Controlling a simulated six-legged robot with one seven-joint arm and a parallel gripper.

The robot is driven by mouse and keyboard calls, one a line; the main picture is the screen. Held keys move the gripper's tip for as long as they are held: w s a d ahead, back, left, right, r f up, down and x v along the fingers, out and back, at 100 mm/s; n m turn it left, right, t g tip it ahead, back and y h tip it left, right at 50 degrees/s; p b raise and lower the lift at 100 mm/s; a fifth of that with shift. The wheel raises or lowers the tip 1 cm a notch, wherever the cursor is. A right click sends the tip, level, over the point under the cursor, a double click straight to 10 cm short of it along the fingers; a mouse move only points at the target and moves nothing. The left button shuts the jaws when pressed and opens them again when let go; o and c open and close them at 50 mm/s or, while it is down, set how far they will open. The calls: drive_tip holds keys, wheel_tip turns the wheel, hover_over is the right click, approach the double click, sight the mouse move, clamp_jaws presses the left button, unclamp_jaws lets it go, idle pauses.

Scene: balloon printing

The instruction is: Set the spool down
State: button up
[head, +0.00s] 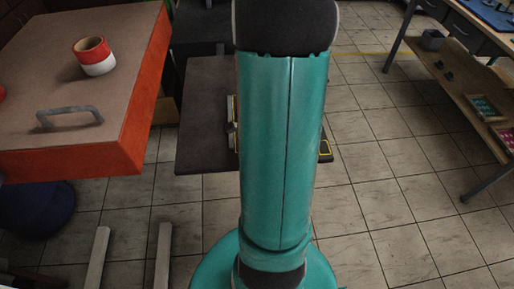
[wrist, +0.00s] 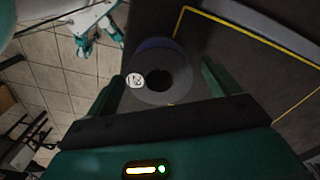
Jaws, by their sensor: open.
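The spool (wrist: 178,74) shows in the wrist view as a grey disc with a dark centre hole and a white round label on its left side. It lies between the two spread fingers of my gripper (wrist: 163,86), with a visible gap on the right side. My gripper is open. Beside the spool is a dark surface (wrist: 225,45) with a yellow outline. I cannot tell whether the spool rests fully on that surface. In the head view my teal arm hides the gripper and the spool.
A dark table (head: 205,115) stands behind my arm. At left, an orange-edged bench (head: 110,105) carries a red-and-white tape roll (head: 97,63) and a grey handle (head: 70,112). A workbench with a wooden shelf (head: 455,85) stands at right. Tiled floor lies clear between.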

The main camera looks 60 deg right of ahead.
drive_tip(key=shift+f, duration=0.2)
drive_tip(key=c, duration=1.1)
drive_tip(key=shift+c, duration=0.2)
drive_tip(key=shift+r, duration=0.1)
drive_tip(key=shift+d+r, duration=0.1)
drive_tip(key=shift+r, duration=0.4)
drive_tip(key=shift+a+r, duration=0.2)
drive_tip(key=shift+r, duration=1.05)
drive_tip(key=s+a+r, duration=0.2)
drive_tip(key=a+r, duration=0.2)
drive_tip(key=a, duration=0.2)
drive_tip(key=s+a+r, duration=0.3)
drive_tip(key=a+r, duration=0.2)
drive_tip(key=a, duration=0.1)
drive_tip(key=shift+s+a+r, duration=0.15)
drive_tip(key=shift+s+a, duration=0.1)
drive_tip(key=shift+s, duration=0.1)
